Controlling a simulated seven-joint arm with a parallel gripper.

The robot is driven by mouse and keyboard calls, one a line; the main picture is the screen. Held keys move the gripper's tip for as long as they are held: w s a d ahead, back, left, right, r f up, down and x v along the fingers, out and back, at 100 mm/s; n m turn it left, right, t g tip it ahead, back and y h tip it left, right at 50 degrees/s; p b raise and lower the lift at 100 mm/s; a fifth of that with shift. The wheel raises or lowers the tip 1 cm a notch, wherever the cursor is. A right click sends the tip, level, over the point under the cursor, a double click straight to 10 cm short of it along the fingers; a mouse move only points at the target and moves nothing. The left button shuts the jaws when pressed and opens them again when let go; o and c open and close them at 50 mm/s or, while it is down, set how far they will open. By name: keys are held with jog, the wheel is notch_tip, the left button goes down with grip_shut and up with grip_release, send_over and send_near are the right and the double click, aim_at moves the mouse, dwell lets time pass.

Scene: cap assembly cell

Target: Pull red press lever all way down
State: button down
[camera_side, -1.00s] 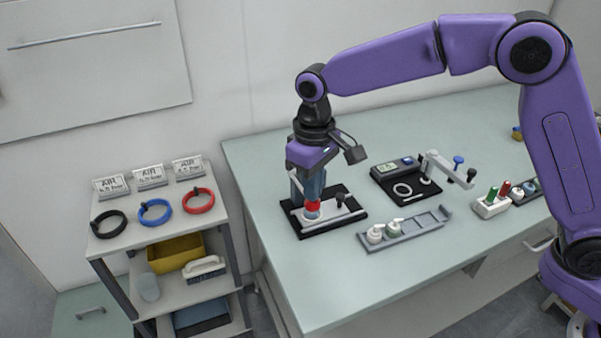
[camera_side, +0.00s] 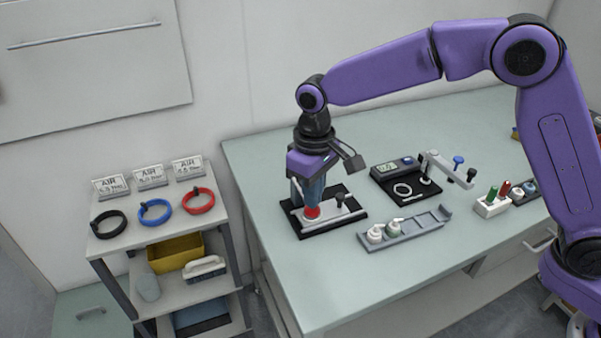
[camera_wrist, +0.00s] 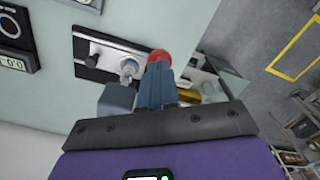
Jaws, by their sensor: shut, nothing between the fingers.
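In the wrist view, the red knob (camera_wrist: 158,56) shows just beyond the tips of my shut gripper (camera_wrist: 157,68). My fingers hide part of the lever.
A grey tray (camera_side: 418,231) with white fittings lies in front of the press. A black fixture with a display (camera_side: 393,168) is to its right. A white holder (camera_side: 491,208) with green and red pieces stands farther right. A shelf cart with coiled hoses (camera_side: 155,212) stands left of the table.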

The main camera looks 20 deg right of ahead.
jog(key=shift+f, duration=0.85)
jog(key=shift+w+f, duration=0.15)
jog(key=shift+f, duration=0.35)
dwell(0.3)
